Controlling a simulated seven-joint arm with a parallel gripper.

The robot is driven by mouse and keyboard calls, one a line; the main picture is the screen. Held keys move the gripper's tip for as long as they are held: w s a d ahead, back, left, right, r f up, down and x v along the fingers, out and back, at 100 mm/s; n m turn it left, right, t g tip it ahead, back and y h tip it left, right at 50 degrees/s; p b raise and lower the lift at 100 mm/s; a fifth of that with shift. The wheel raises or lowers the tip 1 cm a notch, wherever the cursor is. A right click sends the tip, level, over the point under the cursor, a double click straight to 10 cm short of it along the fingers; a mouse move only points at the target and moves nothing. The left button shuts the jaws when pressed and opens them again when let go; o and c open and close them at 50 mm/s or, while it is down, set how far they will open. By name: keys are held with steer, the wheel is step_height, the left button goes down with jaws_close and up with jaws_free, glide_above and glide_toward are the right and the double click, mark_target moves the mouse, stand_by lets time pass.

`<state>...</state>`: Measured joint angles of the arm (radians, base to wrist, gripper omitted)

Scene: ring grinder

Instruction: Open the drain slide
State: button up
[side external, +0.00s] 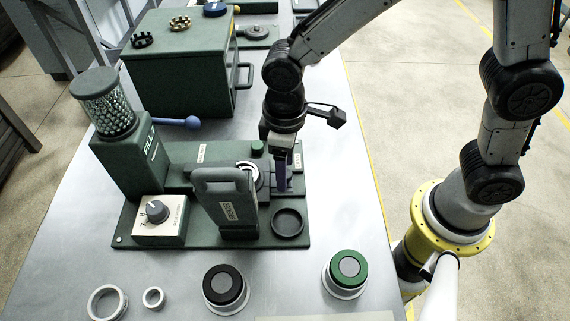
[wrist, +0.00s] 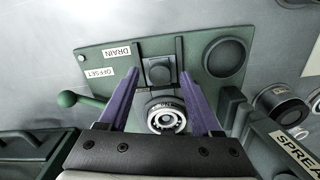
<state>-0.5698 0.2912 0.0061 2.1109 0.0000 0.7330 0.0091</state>
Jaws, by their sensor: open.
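The ring grinder (side external: 180,215) is a dark green machine on the metal table. In the wrist view a DRAIN label (wrist: 117,51) marks the panel beside a dark square block with a raised knob (wrist: 159,71), which sits between two dark rails and looks like the drain slide. My gripper (wrist: 160,76) is open, with one purple finger on each side of this block; I cannot tell whether they touch it. In the side view my gripper (side external: 282,178) points down at the right end of the machine, and the slide is mostly hidden there.
A round ringed opening (wrist: 166,116) lies just behind the block. The upright SPREAD handle (side external: 226,200) stands close to my gripper. A shallow round cup (side external: 287,222), a green knob (side external: 257,147), a blue-ended lever (side external: 192,122) and a green cabinet (side external: 185,65) are nearby.

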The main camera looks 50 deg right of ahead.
jaws_close()
stand_by(0.4)
stand_by(1.1)
